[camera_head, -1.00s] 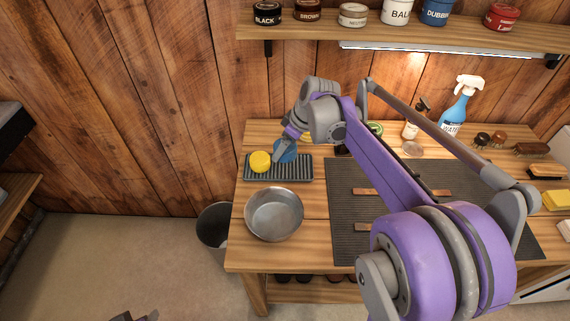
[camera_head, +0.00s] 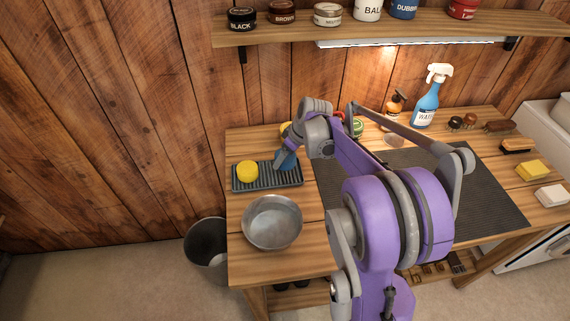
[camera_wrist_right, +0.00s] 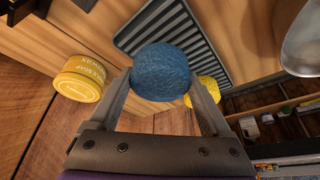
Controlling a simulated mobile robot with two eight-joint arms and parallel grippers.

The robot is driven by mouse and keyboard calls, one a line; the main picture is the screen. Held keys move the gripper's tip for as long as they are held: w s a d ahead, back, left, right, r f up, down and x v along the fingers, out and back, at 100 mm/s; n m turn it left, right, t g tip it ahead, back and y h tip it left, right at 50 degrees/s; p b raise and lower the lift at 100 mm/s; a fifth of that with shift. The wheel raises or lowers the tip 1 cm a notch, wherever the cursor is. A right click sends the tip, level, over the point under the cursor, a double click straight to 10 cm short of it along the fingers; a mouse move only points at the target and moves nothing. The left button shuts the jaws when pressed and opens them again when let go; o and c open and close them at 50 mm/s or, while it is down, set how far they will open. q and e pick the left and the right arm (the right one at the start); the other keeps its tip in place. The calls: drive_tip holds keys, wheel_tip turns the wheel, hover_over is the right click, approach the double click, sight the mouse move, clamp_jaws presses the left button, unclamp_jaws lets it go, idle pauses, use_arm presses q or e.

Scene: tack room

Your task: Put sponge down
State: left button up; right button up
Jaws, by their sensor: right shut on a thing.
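A round blue sponge (camera_wrist_right: 162,72) is held between the two fingers of my right gripper (camera_wrist_right: 163,90) in the wrist view. In the head view the blue sponge (camera_head: 289,161) shows at the right end of the dark ribbed tray (camera_head: 265,184), partly hidden by my right gripper (camera_head: 281,160). The ribbed tray (camera_wrist_right: 207,27) lies behind the sponge in the wrist view; I cannot tell whether they touch. A yellow sponge (camera_head: 247,171) rests on the tray's left part and also shows in the wrist view (camera_wrist_right: 207,88). My left gripper is out of view.
A metal bowl (camera_head: 272,221) stands in front of the tray. A yellow saddle soap tin (camera_wrist_right: 79,78) is beside the gripper. A dark mat (camera_head: 480,196) covers the bench's middle. A spray bottle (camera_head: 427,100) stands at the back, and a bin (camera_head: 205,247) left of the bench.

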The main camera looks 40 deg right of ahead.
sight(285, 162)
drive_tip(key=shift+f, duration=1.75)
drive_tip(key=shift+a+f, duration=0.1)
drive_tip(key=o, duration=1.1)
drive_tip(key=shift+r, duration=0.25)
drive_tip(key=v, duration=1.1)
drive_tip(key=shift+r, duration=0.35)
drive_tip(key=shift+s, duration=0.15)
